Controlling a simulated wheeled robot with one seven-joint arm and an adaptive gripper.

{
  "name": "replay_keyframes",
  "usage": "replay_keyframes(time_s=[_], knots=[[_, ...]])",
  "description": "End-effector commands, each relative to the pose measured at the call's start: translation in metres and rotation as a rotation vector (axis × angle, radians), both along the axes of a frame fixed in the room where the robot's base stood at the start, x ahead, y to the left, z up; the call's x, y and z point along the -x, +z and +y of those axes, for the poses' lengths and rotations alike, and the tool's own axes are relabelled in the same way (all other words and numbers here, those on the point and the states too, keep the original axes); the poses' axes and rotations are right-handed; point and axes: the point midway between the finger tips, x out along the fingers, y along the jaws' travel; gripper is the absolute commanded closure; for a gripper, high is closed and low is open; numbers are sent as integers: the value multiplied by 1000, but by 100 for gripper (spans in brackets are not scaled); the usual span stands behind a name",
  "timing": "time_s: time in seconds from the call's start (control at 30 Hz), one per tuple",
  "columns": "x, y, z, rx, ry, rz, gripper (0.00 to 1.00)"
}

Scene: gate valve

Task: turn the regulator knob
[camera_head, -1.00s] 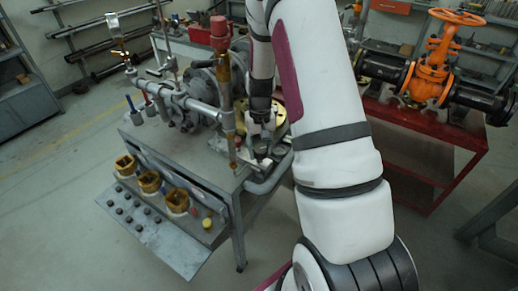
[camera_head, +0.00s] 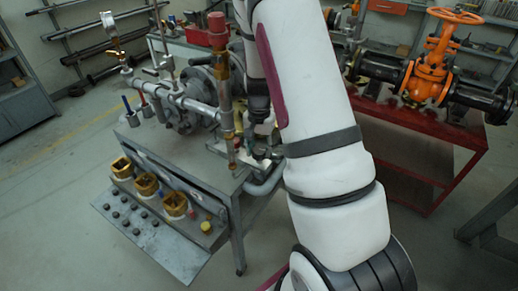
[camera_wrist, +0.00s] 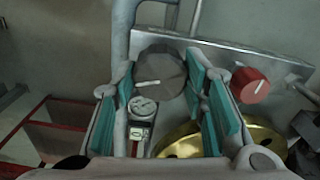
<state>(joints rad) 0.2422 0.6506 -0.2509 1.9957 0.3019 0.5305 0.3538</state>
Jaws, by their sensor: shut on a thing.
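The regulator knob (camera_wrist: 160,72) is dark grey and many-sided, with a pale pointer line on its face. In the wrist view it sits between the teal pads of my gripper (camera_wrist: 160,78), which is shut on it. In the head view my gripper (camera_head: 262,148) is low at the right end of the grey bench, partly hidden by my arm, and the knob cannot be made out there.
A red knob (camera_wrist: 249,85) with a white pointer sits right of my gripper, on a grey plate. A brass wheel (camera_wrist: 180,148) lies below. Pipework with a red-capped riser (camera_head: 217,30) stands left of my arm. An orange gate valve (camera_head: 428,70) stands on the red table at right.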

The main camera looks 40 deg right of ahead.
Motion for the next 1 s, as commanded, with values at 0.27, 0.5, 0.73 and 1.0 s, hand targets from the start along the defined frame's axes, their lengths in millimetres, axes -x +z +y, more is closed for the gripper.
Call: replay_keyframes(time_s=[0.27, 0.5, 0.73, 1.0], knots=[[-1, 0, 0, 0, -6, -1, 89], [-1, 0, 0, 0, -5, -1, 40], [0, 0, 0, 0, -5, 0, 40], [-1, 16, 0, 2, -4, -3, 40]])
